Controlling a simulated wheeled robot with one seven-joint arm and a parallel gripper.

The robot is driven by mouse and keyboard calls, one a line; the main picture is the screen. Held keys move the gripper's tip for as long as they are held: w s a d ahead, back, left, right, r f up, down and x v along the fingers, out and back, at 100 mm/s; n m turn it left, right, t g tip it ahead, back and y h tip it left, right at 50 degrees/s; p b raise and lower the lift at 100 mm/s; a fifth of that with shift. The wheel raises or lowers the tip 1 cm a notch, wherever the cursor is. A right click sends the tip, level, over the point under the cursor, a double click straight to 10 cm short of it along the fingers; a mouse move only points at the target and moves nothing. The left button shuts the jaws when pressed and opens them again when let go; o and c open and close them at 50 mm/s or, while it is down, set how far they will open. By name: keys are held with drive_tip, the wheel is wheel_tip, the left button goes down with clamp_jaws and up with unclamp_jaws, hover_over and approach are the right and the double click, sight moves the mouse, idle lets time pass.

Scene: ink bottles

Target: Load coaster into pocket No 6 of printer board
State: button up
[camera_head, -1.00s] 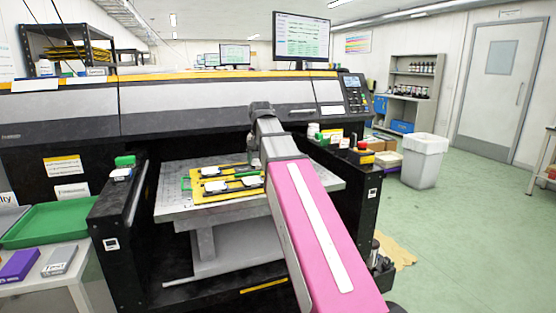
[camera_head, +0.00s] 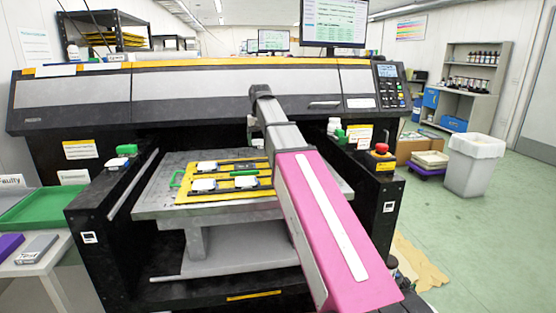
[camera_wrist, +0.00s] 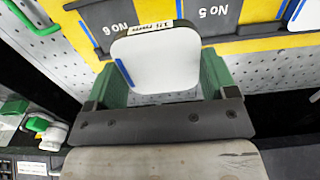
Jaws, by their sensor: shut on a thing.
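The yellow printer board (camera_head: 215,199) lies on the grey printer bed (camera_head: 160,208), with several white pieces on it. In the wrist view, my gripper (camera_wrist: 166,78) has green fingers shut on the white coaster (camera_wrist: 160,62), which carries a small label on its far edge. The coaster reaches over the near part of the dark pocket No 6 (camera_wrist: 98,18) and hides some of it. I cannot tell whether it touches the pocket. Pocket No 5 (camera_wrist: 214,14) is to its right. In the head view my arm hides the gripper and coaster.
The printer housing (camera_head: 205,87) spans above and behind the bed. Black side blocks flank it, with a red button (camera_head: 381,149) on the right one. A green tray (camera_head: 45,207) is at left. A white bin (camera_head: 473,165) stands on the floor at right.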

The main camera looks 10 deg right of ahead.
drive_tip(key=d+f, duration=0.1)
drive_tip(key=d, duration=0.1)
drive_tip(key=d+f, duration=0.1)
drive_tip(key=d, duration=0.1)
drive_tip(key=d+f, duration=0.2)
drive_tip(key=shift+d, duration=0.4)
drive_tip(key=shift+f, duration=2.05)
drive_tip(key=shift+f, duration=0.15)
drive_tip(key=o, duration=0.9)
drive_tip(key=shift+o, duration=0.2)
wheel_tip(320, 180, up, 12)
drive_tip(key=shift+r, duration=0.2)
